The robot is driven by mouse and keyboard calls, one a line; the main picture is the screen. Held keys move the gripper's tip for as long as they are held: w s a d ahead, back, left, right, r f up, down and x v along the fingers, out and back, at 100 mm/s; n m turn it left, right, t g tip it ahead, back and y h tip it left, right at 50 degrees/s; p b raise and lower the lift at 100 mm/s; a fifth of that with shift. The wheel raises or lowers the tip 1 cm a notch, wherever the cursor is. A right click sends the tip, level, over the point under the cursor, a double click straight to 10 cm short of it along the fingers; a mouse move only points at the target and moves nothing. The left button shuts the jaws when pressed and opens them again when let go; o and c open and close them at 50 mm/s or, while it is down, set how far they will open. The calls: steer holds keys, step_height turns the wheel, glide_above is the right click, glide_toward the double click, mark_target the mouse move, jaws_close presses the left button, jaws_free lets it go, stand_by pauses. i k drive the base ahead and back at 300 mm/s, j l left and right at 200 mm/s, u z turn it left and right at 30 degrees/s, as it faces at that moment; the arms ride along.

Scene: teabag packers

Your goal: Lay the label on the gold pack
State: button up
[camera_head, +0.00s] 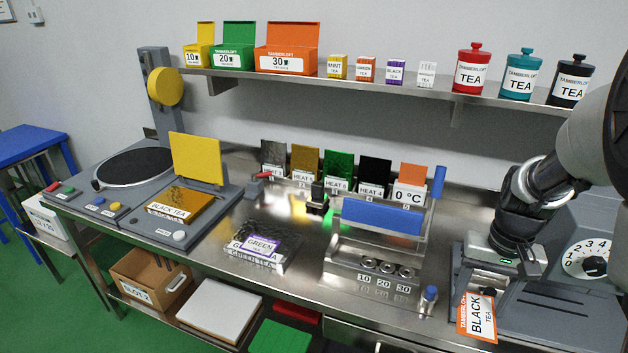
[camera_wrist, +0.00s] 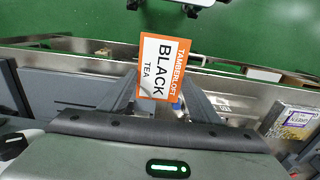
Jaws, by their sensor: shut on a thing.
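The label (camera_head: 477,317) is a white card with an orange border that reads BLACK TEA. It hangs tilted below my gripper (camera_head: 488,282) at the right front of the counter. In the wrist view the label (camera_wrist: 163,66) sticks out from between the fingertips of my gripper (camera_wrist: 158,92), which is shut on its lower end. The gold pack (camera_head: 185,203) lies flat on the grey device at the left, under a raised yellow lid. Its front face reads BLACK TEA. My gripper is far to the right of the pack.
A silvery pack (camera_head: 262,252) with a purple-edged GREEN label lies on the counter between; it also shows in the wrist view (camera_wrist: 297,119). A steel stand with a blue bar (camera_head: 382,216) and a blue-topped knob (camera_head: 430,293) stand left of my gripper. Coloured cards line the back.

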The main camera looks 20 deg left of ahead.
mark_target(179, 201)
steer(key=j, duration=3.9)
steer(key=i+j, duration=0.15)
steer(key=j, duration=0.15)
steer(key=i+j, duration=0.15)
steer(key=j, duration=0.15)
steer(key=i+j, duration=0.15)
steer(key=j, duration=0.15)
